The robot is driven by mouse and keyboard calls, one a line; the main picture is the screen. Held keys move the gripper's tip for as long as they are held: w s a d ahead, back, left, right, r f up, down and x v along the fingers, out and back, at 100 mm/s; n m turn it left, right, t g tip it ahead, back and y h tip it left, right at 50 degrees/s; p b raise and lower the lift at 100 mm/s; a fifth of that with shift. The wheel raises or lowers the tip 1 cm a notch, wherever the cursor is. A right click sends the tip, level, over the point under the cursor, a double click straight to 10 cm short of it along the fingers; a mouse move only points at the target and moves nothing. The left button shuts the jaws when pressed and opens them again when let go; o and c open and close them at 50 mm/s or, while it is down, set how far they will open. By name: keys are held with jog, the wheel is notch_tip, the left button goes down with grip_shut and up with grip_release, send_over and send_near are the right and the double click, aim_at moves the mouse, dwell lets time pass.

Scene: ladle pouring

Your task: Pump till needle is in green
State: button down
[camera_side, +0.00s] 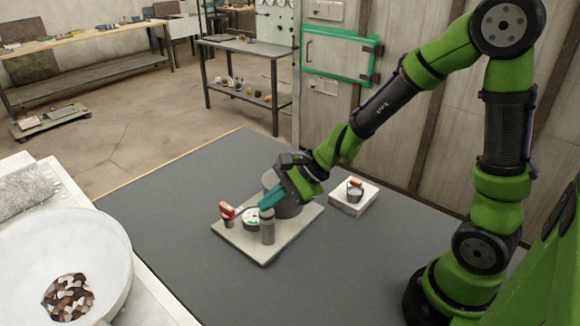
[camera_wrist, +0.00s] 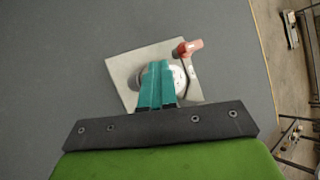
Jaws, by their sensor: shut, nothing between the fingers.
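A pump unit stands on a light square base plate (camera_side: 243,240) on the dark table. The gauge's needle is too small to read. My gripper (camera_side: 266,203) is above the plate, with its teal fingers close to the grey cylinder's top; I cannot tell whether they touch it. In the wrist view, the shut teal fingers (camera_wrist: 156,75) cover part of the gauge (camera_wrist: 177,77), and the red handle (camera_wrist: 188,47) is beyond them.
A small bucket with an orange handle (camera_side: 354,191) sits on a white block (camera_side: 352,201) to the right. A white bowl (camera_side: 65,265) with brown pieces stands at the left. The dark table (camera_side: 330,275) is clear in front.

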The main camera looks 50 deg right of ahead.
aim_at(271, 212)
dwell(0.3)
jog(key=shift+r, duration=2.2)
jog(key=shift+r, duration=0.1)
notch_tip(271, 212, up, 5)
jog(key=shift+f, duration=0.1)
jog(key=s+d+r+n+h, duration=0.2)
jog(key=s+n, duration=0.5)
jog(key=s+d+r+n+h, duration=0.2)
jog(key=s+d+n, duration=0.1)
jog(key=s+n, duration=0.4)
jog(key=shift+s+d+n, duration=0.15)
jog(key=shift+s+n, duration=0.15)
jog(key=shift+s, duration=0.05)
